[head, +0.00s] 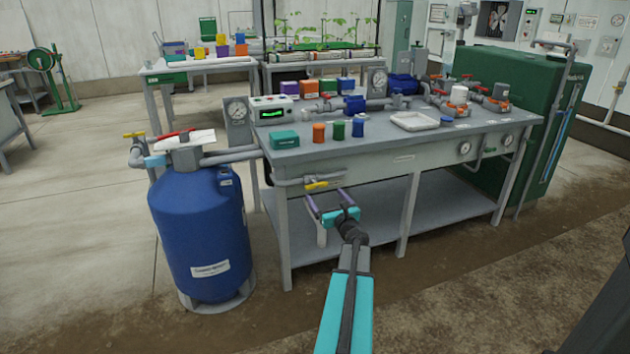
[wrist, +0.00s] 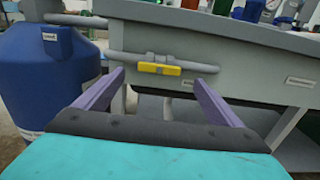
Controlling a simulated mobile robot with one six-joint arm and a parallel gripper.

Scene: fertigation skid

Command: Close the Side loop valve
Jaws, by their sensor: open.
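A valve with a yellow handle (head: 317,185) sits on a grey pipe along the front left edge of the workbench. The handle lies roughly in line with the pipe. It also shows in the wrist view (wrist: 160,68), near the centre, between and beyond the fingers. I cannot read a label that names it as the Side loop valve. My gripper (head: 329,202) is open and empty, just in front of and below the valve in the head view. Its two purple fingers (wrist: 159,82) point toward the valve, spread wider than the handle. I see no contact with it.
Bottles, boxes and a white tray (head: 413,121) stand on the bench. A lower shelf (head: 340,235) lies below. Floor in front is clear.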

